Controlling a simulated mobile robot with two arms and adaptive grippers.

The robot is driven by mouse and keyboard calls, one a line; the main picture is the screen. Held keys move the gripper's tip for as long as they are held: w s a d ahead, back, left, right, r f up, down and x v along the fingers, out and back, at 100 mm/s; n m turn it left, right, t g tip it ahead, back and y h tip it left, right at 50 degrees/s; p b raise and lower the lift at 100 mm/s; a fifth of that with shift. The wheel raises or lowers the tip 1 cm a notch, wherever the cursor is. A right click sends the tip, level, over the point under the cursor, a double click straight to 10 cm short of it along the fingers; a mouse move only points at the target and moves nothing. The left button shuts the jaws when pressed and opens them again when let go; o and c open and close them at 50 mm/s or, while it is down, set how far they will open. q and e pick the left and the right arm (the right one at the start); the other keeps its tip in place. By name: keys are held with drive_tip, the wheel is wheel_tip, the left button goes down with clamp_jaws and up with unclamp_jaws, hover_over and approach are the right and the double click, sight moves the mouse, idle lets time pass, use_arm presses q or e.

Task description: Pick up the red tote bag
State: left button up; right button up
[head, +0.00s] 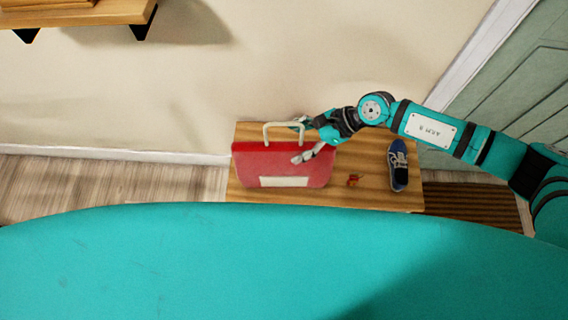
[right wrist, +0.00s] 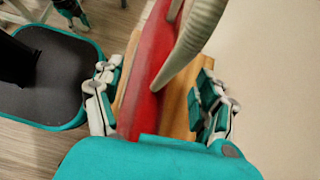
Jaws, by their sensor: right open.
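The red tote bag (head: 262,163) stands upright on a wooden bench, with a pale handle (head: 283,124) on top and a white strip low on its front. My right gripper (head: 305,140) is open at the bag's upper right, one finger in front of the bag and the other behind it near the handle. In the right wrist view, the bag (right wrist: 152,60) and its handle (right wrist: 190,40) lie between the spread fingers of the gripper (right wrist: 158,105). I cannot tell whether any finger touches the bag. My left gripper is not seen in the head view.
The wooden bench (head: 375,190) also bears a blue shoe (head: 398,165) and a small red-orange item (head: 353,180) right of the bag. The wall is close behind. A wall shelf (head: 80,14) is at upper left, a green door (head: 520,90) at right, a brown mat (head: 470,203) below it.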

sight(284, 155)
drive_tip(key=b+x, duration=0.1)
drive_tip(key=x, duration=0.2)
drive_tip(key=shift+s+f, duration=0.1)
drive_tip(key=shift+s, duration=0.1)
drive_tip(key=shift+a+f, duration=0.2)
drive_tip(key=shift+a, duration=0.1)
drive_tip(key=shift+r, duration=0.1)
clamp_jaws()
